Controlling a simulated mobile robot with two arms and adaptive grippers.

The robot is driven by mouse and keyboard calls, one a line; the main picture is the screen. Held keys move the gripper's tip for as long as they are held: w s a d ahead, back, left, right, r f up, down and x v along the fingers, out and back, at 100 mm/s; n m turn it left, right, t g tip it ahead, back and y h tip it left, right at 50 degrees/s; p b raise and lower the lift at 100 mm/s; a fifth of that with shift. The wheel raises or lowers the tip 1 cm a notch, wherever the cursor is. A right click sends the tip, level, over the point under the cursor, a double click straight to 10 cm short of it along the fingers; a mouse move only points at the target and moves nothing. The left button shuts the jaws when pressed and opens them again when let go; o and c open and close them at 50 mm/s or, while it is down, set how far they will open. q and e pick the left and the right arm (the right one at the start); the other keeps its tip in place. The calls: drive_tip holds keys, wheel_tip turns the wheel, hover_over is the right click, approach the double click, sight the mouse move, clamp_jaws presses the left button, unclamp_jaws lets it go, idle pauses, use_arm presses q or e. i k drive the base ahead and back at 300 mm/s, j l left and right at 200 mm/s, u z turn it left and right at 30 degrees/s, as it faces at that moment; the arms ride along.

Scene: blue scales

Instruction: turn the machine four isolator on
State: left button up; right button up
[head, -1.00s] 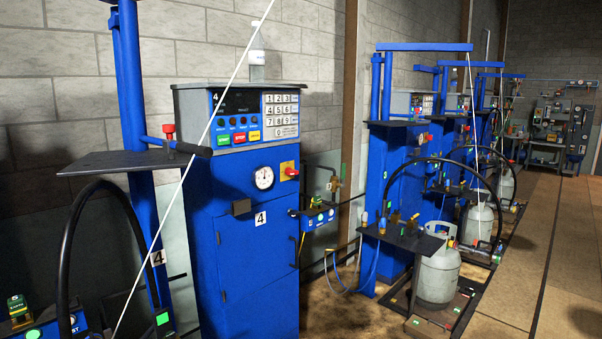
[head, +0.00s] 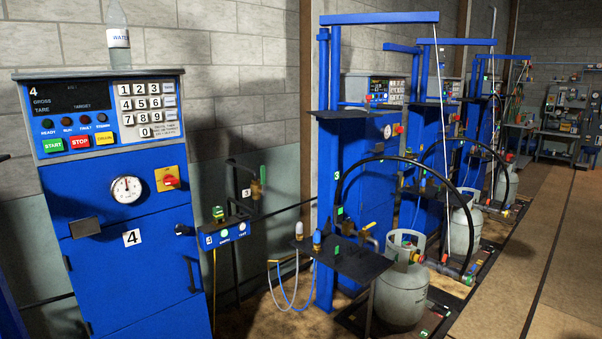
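The machine four cabinet (head: 130,240) is blue and stands at the left of the head view, with a white "4" label on its door. Its isolator (head: 170,179) is a red rotary knob on a yellow plate, at the upper right of the cabinet front, right of a round white gauge (head: 126,189). The knob's exact angle is too small to tell. The panel above has a dark display (head: 71,97), a keypad (head: 147,110) and START, STOP and other buttons. The display shows no lit digits. Neither of my grippers is in view.
A water bottle (head: 118,26) stands on the cabinet top. A small blue button box (head: 228,232) sticks out right of the cabinet. A dark shelf (head: 345,260), hoses and a grey gas cylinder (head: 404,285) stand further right. The floor (head: 500,270) at the right is open.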

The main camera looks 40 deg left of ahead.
sight(168, 179)
drive_tip(key=i+l+u, duration=0.15)
drive_tip(key=i, duration=0.45)
drive_tip(key=i+l+u, duration=0.1)
drive_tip(key=i, duration=0.45)
